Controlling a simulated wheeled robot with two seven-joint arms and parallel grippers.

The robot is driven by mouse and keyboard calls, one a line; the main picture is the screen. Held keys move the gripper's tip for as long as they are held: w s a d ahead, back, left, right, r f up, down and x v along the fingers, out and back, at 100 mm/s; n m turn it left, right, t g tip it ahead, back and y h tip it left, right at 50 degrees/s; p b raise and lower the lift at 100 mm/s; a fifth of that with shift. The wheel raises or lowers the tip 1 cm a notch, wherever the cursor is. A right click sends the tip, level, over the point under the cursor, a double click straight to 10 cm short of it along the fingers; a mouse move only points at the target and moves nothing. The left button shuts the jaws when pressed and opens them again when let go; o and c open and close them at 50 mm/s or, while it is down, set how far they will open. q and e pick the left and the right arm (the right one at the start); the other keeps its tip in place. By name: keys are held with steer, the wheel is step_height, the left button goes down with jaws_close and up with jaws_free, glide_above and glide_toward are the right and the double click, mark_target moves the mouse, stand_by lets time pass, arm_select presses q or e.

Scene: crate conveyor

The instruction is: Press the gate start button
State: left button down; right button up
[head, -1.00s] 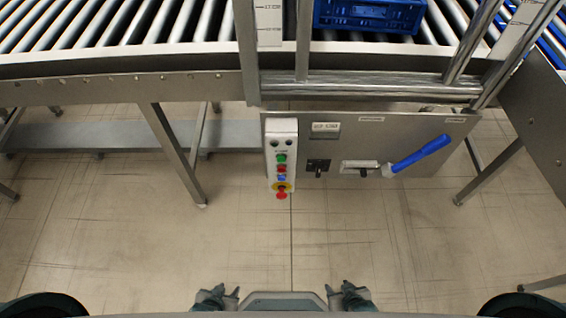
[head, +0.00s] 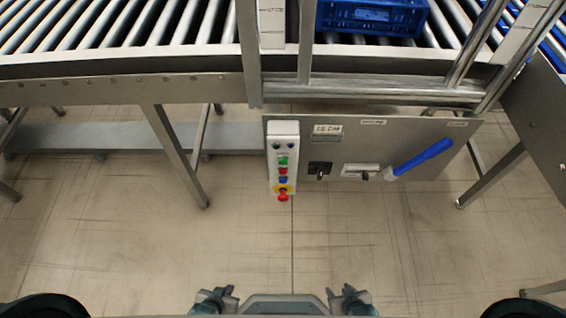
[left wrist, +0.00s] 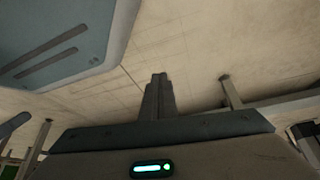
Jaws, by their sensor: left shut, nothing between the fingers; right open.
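A pale button box (head: 283,158) hangs at the left end of a grey control panel (head: 420,131) under the conveyor. It bears a green button (head: 283,161), a red one (head: 283,171), a blue one (head: 283,181) and a red emergency knob (head: 283,197) on yellow. Their labels are too small to read. My left gripper (head: 228,292) is low at the picture's bottom, well apart from the box; in the left wrist view its fingers (left wrist: 159,80) are together and empty. My right gripper (head: 335,292) is at the bottom right of centre, empty and open.
The panel also holds a black switch (head: 320,169), a white-plated switch (head: 361,171) and a blue lever (head: 422,156). A blue crate (head: 372,17) sits on the rollers behind metal posts. Conveyor legs (head: 175,155) stand left. The floor (head: 290,245) before the panel is clear.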

arm_select(q)
steer(key=shift+s+f, duration=0.1)
steer(key=shift+s, duration=0.2)
